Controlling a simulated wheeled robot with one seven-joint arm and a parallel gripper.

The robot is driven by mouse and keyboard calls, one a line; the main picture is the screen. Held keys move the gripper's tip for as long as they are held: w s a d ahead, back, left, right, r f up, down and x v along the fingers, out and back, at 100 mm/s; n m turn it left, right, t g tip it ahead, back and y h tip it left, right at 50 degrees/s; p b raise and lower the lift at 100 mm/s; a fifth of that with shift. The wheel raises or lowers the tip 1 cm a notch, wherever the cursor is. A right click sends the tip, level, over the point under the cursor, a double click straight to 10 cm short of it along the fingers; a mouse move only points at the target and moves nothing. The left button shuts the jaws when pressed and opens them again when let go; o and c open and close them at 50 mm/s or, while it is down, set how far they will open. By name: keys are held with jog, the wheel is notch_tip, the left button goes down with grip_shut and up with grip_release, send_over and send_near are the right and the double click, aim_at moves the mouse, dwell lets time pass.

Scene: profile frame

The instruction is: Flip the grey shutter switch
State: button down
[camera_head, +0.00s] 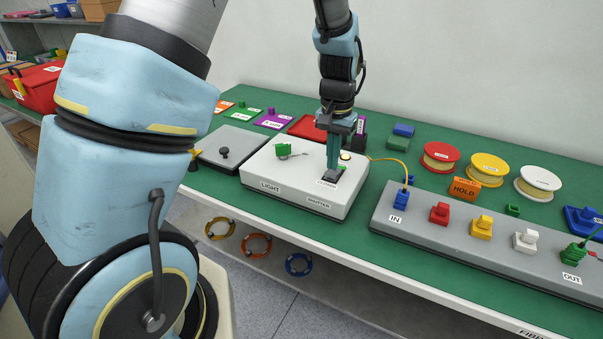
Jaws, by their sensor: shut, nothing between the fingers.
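A white box (262,200) on the green bench carries two controls, labelled LIGHT and SHUTTER. The grey shutter switch (341,172) sits on the right part of its top, on a dark plate marked CLOSED. My gripper (333,166) points down over this plate with its fingers shut and empty. Its fingertips are at or just beside the switch and hide part of it. I cannot tell whether they touch it.
A grey box with a black knob (232,143) stands left of the white box. A long grey strip (400,231) with coloured connectors lies to the right, joined by a yellow cable. Spools (440,157) and an orange HOLD block (464,189) stand behind it.

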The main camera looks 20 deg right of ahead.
jog(key=shift+f+b, duration=0.5)
jog(key=shift+f, duration=0.4)
jog(key=shift+r, duration=0.1)
dwell(0.3)
jog(key=shift+r+p, duration=2.8)
jog(key=shift+r, duration=0.7)
jog(key=w+a+r+n, duration=0.2)
jog(key=a+r+n, duration=0.15)
jog(key=a, duration=1.05)
jog(key=s+a+r+n, duration=0.1)
jog(key=s+a+n, duration=0.1)
jog(key=a, duration=0.6)
jog(key=s+a+r+n+t, duration=0.1)
jog(key=s+a, duration=0.3)
jog(key=a, duration=0.4)
jog(key=shift+r+n+t, duration=0.3)
jog(key=shift+r+n, duration=0.15)
jog(key=shift+r, duration=0.1)
